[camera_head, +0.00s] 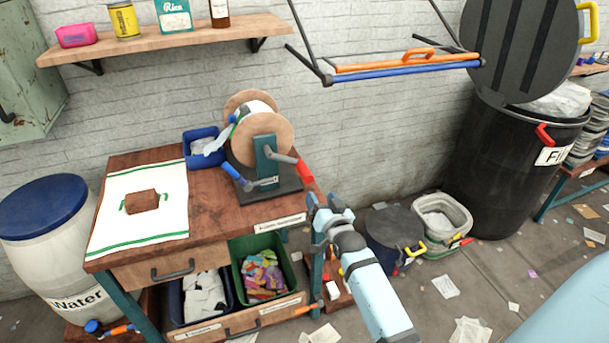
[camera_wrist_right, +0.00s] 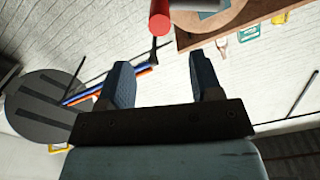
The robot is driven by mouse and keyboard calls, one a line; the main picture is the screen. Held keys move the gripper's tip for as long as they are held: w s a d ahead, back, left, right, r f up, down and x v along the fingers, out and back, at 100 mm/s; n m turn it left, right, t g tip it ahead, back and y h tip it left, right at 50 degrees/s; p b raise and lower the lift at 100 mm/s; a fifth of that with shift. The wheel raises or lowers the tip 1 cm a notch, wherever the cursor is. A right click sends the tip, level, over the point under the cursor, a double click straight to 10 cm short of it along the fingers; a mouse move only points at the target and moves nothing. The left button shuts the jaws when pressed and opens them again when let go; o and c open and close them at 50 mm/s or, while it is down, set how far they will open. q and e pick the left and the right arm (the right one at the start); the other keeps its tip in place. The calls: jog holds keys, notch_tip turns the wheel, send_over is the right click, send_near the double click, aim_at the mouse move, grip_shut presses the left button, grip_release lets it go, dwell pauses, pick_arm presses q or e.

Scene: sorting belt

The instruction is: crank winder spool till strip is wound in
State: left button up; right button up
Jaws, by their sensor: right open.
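The winder spool (camera_head: 244,141) has round wooden flanges and stands on a dark base on the table, with a teal upright at its front. A pale strip (camera_head: 216,139) runs from the spool's left side toward a blue bin. A crank with a red handle (camera_head: 304,171) sticks out on the right of the winder; the red handle also shows at the top of the right wrist view (camera_wrist_right: 159,16). My right gripper (camera_head: 329,201) is open and empty, in front of and below the red handle, apart from it. My left gripper is not in view.
The wooden table (camera_head: 215,220) holds a white cloth (camera_head: 113,222) with a brown block (camera_head: 142,201) and a blue bin (camera_head: 203,147). A shelf (camera_head: 170,40) is above. A black bin (camera_head: 505,165), a dark bucket (camera_head: 394,232) and scattered paper are to the right.

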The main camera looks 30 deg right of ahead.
aim_at(308, 176)
jog(key=x, duration=1.1)
grip_shut()
